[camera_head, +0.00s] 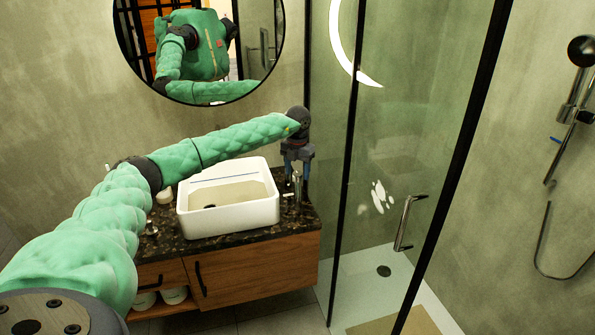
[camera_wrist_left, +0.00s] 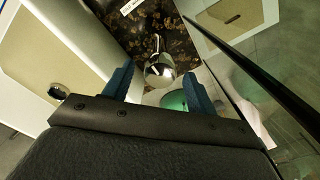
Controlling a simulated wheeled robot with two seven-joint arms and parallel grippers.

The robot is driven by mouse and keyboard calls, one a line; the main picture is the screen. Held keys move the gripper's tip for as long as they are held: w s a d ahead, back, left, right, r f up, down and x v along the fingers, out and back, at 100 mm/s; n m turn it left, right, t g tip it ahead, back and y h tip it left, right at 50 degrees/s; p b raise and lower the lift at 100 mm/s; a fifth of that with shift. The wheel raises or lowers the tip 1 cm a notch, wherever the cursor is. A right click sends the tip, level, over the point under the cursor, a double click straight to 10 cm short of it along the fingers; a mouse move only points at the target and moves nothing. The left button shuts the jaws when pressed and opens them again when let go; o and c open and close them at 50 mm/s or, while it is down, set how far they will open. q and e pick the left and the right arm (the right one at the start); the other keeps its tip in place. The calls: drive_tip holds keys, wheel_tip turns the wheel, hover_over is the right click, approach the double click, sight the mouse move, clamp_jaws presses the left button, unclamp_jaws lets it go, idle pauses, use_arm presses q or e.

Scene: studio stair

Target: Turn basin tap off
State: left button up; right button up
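The basin tap (camera_head: 297,186) is a metal fixture standing on the dark speckled counter at the right side of the white basin (camera_head: 262,210). In the left wrist view the rounded, shiny top of the tap (camera_wrist_left: 160,70) shows just beyond and between my fingertips. My left gripper (camera_head: 296,172) points down over the tap. Its two blue fingers (camera_wrist_left: 158,82) are spread apart, with nothing held between them. The exact gap to the tap is hard to tell. No water stream can be made out. My right gripper is in neither view.
The counter (camera_head: 240,236) sits on a wooden cabinet (camera_head: 255,270). A glass shower wall with a black frame (camera_head: 341,200) stands close to the right of my left gripper. A round mirror (camera_head: 200,101) hangs behind the arm. Small items stand left of the basin.

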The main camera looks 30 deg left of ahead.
sight(297, 173)
use_arm(q)
drive_tip(key=shift+r, duration=0.1)
wheel_tip(297, 173, up, 6)
drive_tip(key=shift+r+b, duration=0.15)
drive_tip(key=shift+b, duration=0.7)
drive_tip(key=shift+r, duration=0.65)
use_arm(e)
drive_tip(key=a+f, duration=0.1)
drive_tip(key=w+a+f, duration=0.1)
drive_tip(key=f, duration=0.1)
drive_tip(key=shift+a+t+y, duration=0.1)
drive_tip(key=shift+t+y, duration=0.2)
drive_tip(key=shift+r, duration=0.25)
